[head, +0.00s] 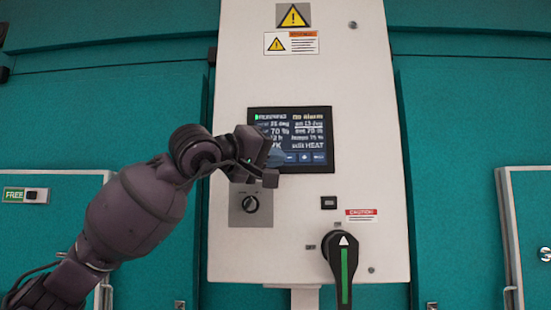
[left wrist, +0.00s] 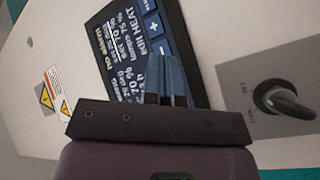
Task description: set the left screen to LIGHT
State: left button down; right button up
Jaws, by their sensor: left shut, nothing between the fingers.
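One dark screen (head: 318,152) is set in the white panel; I see no second screen. It reads "No Alarm" at the top and "edit HEAT" lower right, with a row of blue buttons along its bottom. My left gripper (head: 276,157) is shut and empty in front of the screen's lower left part, hiding some text and buttons there. In the left wrist view the screen (left wrist: 120,45) appears turned sideways, with "+" and "-" buttons. The gripper's blue-grey fingertips (left wrist: 168,78) overlap its lower edge; I cannot tell whether they touch it. My right gripper is out of view.
A rotary switch (head: 251,204) sits below the screen; it also shows in the left wrist view (left wrist: 280,100). A large black handle with a green stripe (head: 343,270) is lower right on the white panel (head: 235,260). Teal walls (head: 450,130) flank it.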

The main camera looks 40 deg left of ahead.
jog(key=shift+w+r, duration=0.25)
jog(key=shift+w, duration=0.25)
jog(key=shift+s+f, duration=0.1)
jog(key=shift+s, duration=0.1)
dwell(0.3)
pick_arm(q)
jog(key=shift+w, duration=0.1)
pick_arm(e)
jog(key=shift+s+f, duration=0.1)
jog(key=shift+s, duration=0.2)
pick_arm(q)
jog(key=shift+w+a, duration=0.25)
jog(key=shift+w, duration=0.05)
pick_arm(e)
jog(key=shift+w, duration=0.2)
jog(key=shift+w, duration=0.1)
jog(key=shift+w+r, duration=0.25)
